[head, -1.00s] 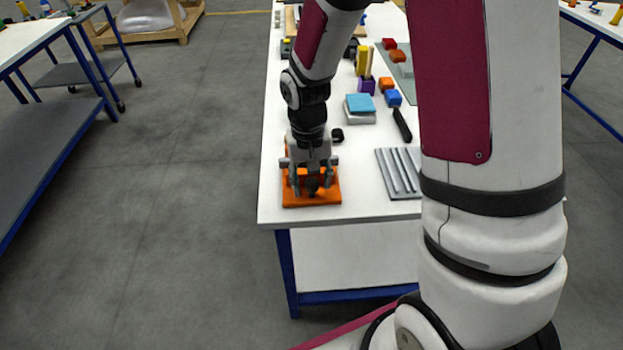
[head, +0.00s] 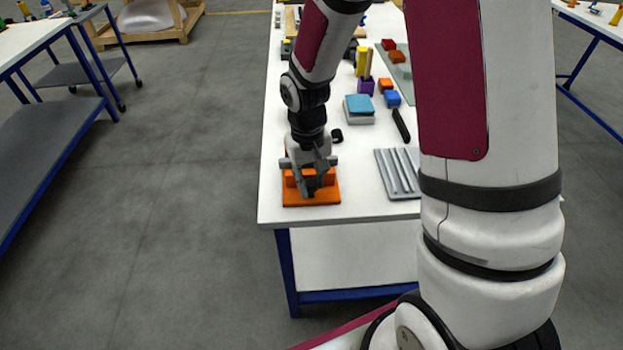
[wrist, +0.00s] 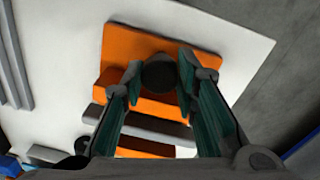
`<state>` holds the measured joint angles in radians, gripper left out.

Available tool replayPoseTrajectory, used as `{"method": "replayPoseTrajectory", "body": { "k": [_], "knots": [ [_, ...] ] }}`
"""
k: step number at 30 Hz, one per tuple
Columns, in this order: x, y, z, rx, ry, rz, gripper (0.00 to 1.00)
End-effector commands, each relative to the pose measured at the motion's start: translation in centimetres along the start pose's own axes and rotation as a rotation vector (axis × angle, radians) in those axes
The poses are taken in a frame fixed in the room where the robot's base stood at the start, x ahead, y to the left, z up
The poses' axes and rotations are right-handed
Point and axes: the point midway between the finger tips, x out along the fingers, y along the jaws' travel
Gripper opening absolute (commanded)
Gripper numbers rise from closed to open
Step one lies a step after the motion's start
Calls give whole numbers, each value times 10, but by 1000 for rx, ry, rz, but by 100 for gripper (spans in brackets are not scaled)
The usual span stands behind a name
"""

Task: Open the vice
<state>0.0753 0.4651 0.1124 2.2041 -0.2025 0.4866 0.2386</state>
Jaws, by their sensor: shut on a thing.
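The orange vice (head: 322,198) sits at the near left corner of the white workbench. In the wrist view its orange base (wrist: 120,42) and a grey bar across its body (wrist: 150,125) show. A dark round knob (wrist: 159,73) stands at the vice's end, between my fingers. My gripper (head: 310,188) points down over the vice and is shut on the knob; its fingertips also show in the wrist view (wrist: 158,80), one on each side of it. In the head view the fingers and wrist hide the knob and much of the vice.
A grey ridged plate (head: 392,172) lies right of the vice. A blue-topped block (head: 359,105), a black tool (head: 401,125) and coloured blocks (head: 392,98) lie farther back. The bench (head: 300,218) edge is close on the left and front.

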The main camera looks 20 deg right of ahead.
Motion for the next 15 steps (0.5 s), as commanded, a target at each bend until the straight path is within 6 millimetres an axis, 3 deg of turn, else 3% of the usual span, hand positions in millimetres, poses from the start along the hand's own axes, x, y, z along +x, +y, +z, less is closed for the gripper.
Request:
{"method": "replayPoseTrajectory", "body": {
  "k": [15],
  "knots": [
    [-1,0,1,-412,19,0,0]
  ]
}}
